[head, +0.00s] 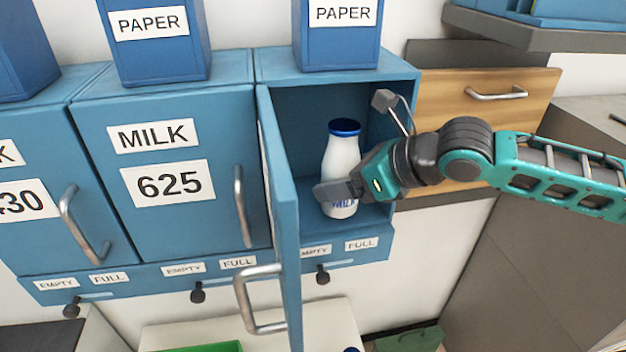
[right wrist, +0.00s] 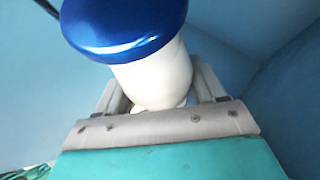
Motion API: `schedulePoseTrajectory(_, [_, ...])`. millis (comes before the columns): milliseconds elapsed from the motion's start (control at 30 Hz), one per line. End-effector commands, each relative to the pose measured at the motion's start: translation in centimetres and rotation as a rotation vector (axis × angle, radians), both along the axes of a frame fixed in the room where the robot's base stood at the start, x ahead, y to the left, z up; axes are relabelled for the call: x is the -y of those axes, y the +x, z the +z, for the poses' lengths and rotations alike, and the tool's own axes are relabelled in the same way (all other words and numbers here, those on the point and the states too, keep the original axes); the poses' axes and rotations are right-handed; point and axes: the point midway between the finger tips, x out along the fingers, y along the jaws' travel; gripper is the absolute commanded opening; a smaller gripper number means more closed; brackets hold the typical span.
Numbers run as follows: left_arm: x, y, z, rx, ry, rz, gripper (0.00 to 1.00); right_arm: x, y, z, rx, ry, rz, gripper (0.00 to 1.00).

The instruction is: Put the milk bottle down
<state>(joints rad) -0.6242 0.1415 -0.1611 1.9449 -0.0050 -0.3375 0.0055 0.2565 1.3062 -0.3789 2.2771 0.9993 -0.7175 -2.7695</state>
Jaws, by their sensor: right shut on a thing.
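The milk bottle (head: 342,158) is white with a blue cap and stands upright inside the open blue mailbox compartment (head: 384,214). My right gripper (head: 338,190) reaches in from the right and is shut around the bottle's lower body. In the right wrist view the bottle (right wrist: 158,82) rises between the two fingers (right wrist: 165,100), with its blue cap nearest the camera. The bottle's base appears at or close to the compartment floor; contact cannot be told for sure. My left gripper is not in view.
The compartment's blue door (head: 282,210) hangs open toward me, left of the bottle. A closed box labelled MILK 625 (head: 165,215) is to its left. Blue PAPER boxes (head: 338,50) stand on top. A wooden drawer (head: 485,115) is behind my right arm.

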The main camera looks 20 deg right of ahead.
Motion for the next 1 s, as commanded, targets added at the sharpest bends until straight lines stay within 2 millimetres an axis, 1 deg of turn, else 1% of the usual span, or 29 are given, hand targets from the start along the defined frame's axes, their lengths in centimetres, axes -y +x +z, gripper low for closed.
schedulePoseTrajectory(33, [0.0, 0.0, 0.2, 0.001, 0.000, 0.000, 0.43, -0.3, 0.8, 0.4, 0.010, 0.008, -0.005, 0.07])
schedulePoseTrajectory(100, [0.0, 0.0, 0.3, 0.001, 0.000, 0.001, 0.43, -0.7, 1.6, 0.4, 0.011, 0.009, -0.005, 0.07])
schedulePoseTrajectory(200, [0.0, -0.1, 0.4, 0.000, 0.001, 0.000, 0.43, -1.6, 2.6, 0.4, 0.009, 0.007, 0.000, 0.07])
schedulePoseTrajectory(300, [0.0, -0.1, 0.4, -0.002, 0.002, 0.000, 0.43, -2.1, 3.8, 0.4, 0.009, 0.006, -0.004, 0.07])
schedulePoseTrajectory(400, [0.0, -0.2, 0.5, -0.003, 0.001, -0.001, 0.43, -2.5, 4.5, 0.3, 0.009, 0.003, -0.003, 0.07])
schedulePoseTrajectory(567, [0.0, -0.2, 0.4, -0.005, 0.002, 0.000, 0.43, -2.8, 4.9, -0.1, 0.005, 0.000, -0.002, 0.07])
schedulePoseTrajectory(700, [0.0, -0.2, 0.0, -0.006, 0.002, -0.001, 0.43, -2.8, 4.9, -2.0, 0.001, 0.001, -0.003, 0.07])
schedulePoseTrajectory(800, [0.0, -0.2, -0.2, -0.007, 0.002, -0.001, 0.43, -2.8, 4.9, -3.0, 0.004, 0.001, -0.003, 0.07])
schedulePoseTrajectory(1000, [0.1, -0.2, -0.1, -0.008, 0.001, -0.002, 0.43, -2.8, 4.9, -3.3, 0.008, -0.001, -0.002, 0.07])
